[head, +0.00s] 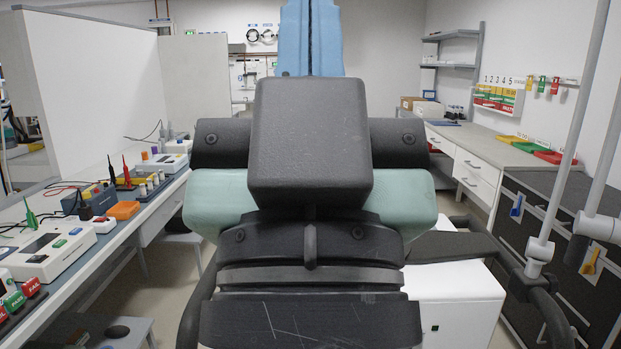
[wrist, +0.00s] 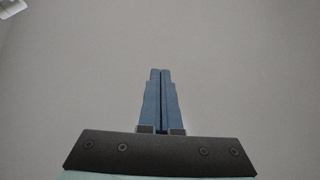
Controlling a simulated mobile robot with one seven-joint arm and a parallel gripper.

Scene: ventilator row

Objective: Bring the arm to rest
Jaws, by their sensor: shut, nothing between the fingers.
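My gripper (wrist: 160,72) shows in the wrist view as two blue-grey fingers pressed together, with nothing between them. They point up against a plain pale surface. In the head view my arm is folded upright in front of the camera and fills the middle of the picture. Light-blue fingers of my gripper (head: 311,35) rise above the dark block at the top. The tips run out of the upper edge, and the arm hides much of the room behind it.
A left bench (head: 150,212) holds testers, probes and red and green blocks. A right counter (head: 480,143) carries coloured trays. A dark cabinet (head: 535,205) and light poles (head: 570,140) stand close on the right. A white box (head: 455,305) stands low beside my arm.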

